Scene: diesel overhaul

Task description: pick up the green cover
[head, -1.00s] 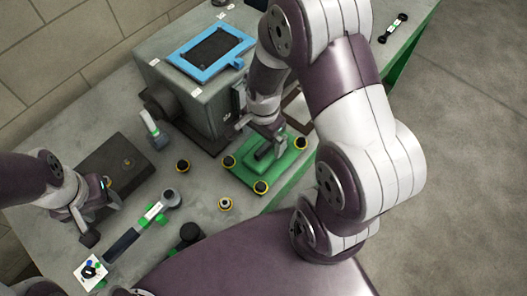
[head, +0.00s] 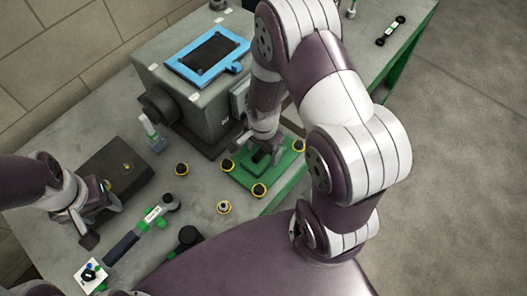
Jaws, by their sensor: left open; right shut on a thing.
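The green cover (head: 246,180) is a flat green plate lying near the table's right edge, in front of the grey engine block. Black knobs with yellow rings sit at its corners, and a dark raised handle stands at its middle. My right gripper (head: 268,154) reaches down from above and is shut at the handle; its fingertips are partly hidden by the wrist. My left gripper (head: 98,222) is open and empty at the left, beside a dark flat plate. I cannot tell whether the cover is clear of the table.
The grey engine block (head: 207,108) with a blue frame (head: 208,60) on top stands behind the cover. A torque wrench (head: 142,230), a loose yellow-ringed knob (head: 182,169) and another ringed part (head: 224,207) lie on the table. A dark plate (head: 118,172) lies at the left.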

